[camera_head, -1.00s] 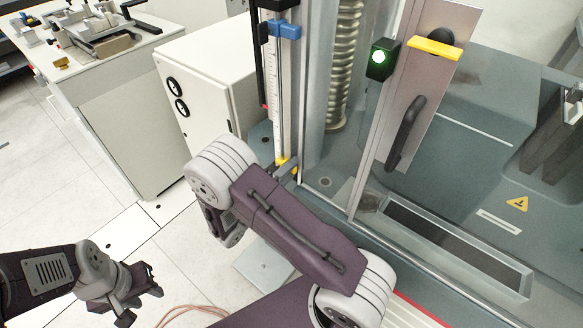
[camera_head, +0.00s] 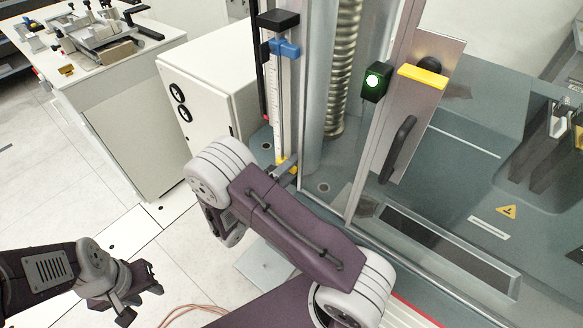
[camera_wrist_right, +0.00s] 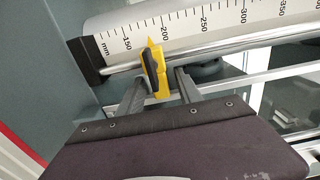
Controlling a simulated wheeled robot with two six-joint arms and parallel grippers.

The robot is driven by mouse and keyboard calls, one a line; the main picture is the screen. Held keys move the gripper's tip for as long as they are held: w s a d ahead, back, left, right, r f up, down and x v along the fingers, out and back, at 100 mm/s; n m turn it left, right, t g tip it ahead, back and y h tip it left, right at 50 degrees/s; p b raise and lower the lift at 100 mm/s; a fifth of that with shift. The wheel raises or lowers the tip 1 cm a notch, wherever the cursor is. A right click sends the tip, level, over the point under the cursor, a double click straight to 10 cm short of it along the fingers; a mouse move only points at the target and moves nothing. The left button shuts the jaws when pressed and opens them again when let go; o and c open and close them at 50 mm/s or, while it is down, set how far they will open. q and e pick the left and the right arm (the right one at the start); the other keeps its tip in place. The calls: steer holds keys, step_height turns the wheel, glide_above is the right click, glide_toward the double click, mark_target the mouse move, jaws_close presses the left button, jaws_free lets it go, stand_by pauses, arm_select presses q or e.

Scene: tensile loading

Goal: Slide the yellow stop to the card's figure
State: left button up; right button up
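The yellow stop (camera_wrist_right: 159,72) sits on a rod along a white millimetre scale (camera_wrist_right: 215,22) in the right wrist view. Its pointed tip lies between the 150 and 200 marks. My right gripper (camera_wrist_right: 160,84) is open, one finger on each side of the stop. The left finger is close to it; whether they touch is unclear. A gap shows to the right finger. In the head view the stop (camera_head: 281,161) is small, low on the upright scale (camera_head: 284,110), with my right gripper (camera_head: 286,172) at it. My left gripper (camera_head: 142,297) is empty and looks open. No card is seen.
A blue clamp (camera_head: 285,48) sits higher on the scale column. A white cabinet (camera_head: 200,95) stands to the left. Pink cable lies on the floor.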

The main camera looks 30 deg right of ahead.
steer(key=v, duration=0.9)
stand_by(0.3)
